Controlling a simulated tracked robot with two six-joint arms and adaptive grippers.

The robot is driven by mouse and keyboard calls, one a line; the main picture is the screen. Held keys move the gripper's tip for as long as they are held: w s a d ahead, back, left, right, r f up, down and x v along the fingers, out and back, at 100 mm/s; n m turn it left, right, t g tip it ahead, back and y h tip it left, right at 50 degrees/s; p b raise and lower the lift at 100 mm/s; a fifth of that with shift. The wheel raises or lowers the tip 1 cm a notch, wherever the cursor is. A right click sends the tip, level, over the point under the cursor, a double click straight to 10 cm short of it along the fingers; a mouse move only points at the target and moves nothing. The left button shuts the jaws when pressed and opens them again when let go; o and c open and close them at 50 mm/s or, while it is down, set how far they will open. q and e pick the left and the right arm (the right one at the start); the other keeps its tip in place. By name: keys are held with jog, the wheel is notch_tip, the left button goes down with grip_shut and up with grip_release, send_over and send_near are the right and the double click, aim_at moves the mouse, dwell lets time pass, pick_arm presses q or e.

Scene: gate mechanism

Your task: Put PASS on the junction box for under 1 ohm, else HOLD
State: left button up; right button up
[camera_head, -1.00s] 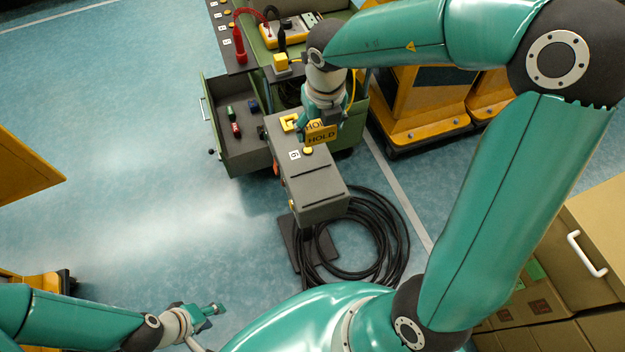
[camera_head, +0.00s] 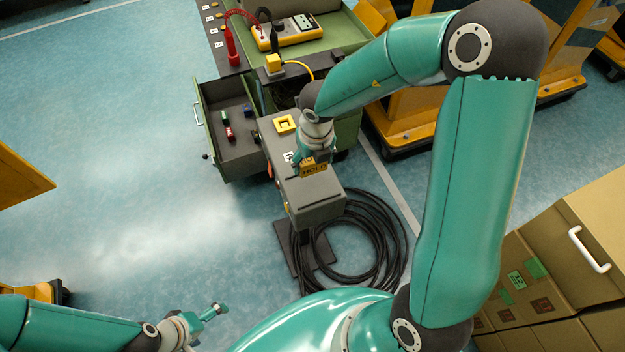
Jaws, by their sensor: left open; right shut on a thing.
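The grey junction box (camera_head: 322,207) stands on a post in the middle of the view, with a yellow square frame (camera_head: 285,124) on its far end. My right gripper (camera_head: 308,163) is low over the box's top and shut on the yellow HOLD sign (camera_head: 315,168). The sign is at the box's top face; I cannot tell whether it touches. No PASS sign can be made out. A yellow meter (camera_head: 288,33) with a red probe (camera_head: 231,46) lies on the green cart; its reading is too small to tell. My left gripper (camera_head: 213,311) is open and empty at the bottom left, far from the box.
An open grey drawer (camera_head: 215,125) of the cart, holding small red, green and blue parts, is left of the box. A coil of black cable (camera_head: 375,240) lies on the floor at right. Brown boxes (camera_head: 560,270) stand at far right.

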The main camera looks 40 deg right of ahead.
aim_at(313, 169)
notch_tip(313, 169, down, 4)
jog(key=shift+r+b, duration=0.15)
jog(key=shift+b, duration=0.25)
jog(key=shift+f+b, duration=0.8)
jog(key=shift+f, duration=1.35)
jog(key=shift+f, duration=0.1)
jog(key=o, duration=1.1)
jog(key=shift+o, duration=0.2)
